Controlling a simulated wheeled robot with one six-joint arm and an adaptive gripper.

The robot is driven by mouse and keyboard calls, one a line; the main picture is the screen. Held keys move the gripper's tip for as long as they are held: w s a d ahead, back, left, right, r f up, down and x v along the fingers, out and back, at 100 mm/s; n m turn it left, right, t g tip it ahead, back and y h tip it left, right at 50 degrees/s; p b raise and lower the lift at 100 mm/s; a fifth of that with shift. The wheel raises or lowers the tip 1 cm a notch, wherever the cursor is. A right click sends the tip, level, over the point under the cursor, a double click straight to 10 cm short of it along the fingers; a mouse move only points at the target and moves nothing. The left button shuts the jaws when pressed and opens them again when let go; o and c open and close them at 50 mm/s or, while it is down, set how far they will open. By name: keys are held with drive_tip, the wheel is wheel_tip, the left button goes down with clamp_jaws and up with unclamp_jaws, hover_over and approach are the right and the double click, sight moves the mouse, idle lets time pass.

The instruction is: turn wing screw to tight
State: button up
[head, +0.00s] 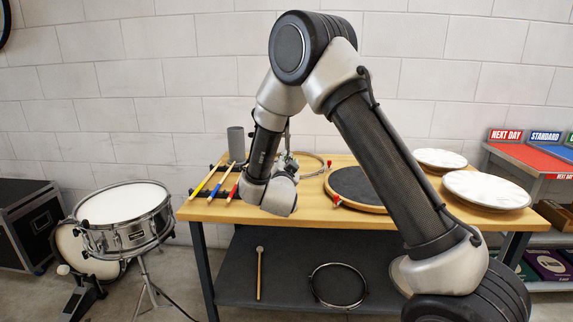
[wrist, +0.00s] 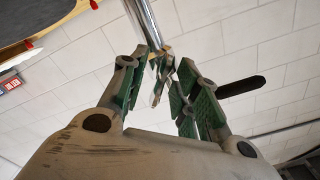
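My gripper (wrist: 162,72) shows in the wrist view with its two green-padded fingers spread apart. A small metal piece that looks like the wing screw (wrist: 160,76) is between or just beyond the fingertips, at the lower end of a shiny metal rod (wrist: 145,25). I see no clear contact between the pads and this piece, and its exact depth is hard to tell. In the head view, my arm's wrist hides most of the gripper and the screw, above the left part of the wooden bench (head: 226,212).
Coloured sticks (head: 206,181) and a grey cup (head: 236,143) are left of my wrist. A dark round pad (head: 355,186) and white drumheads (head: 487,189) lie to the right. A snare drum (head: 124,215) stands left of the bench. A dark bar (wrist: 241,86) is near the right finger.

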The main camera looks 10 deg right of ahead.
clamp_jaws()
drive_tip(key=shift+m, duration=0.3)
drive_tip(key=m, duration=1.1)
drive_tip(key=shift+f+m, duration=0.15)
drive_tip(key=shift+m, duration=0.25)
drive_tip(key=m, duration=0.3)
drive_tip(key=shift+m, duration=0.3)
drive_tip(key=m, duration=0.3)
drive_tip(key=shift+m, duration=0.3)
drive_tip(key=m, duration=0.6)
drive_tip(key=shift+f+m, duration=0.15)
drive_tip(key=shift+m, duration=0.15)
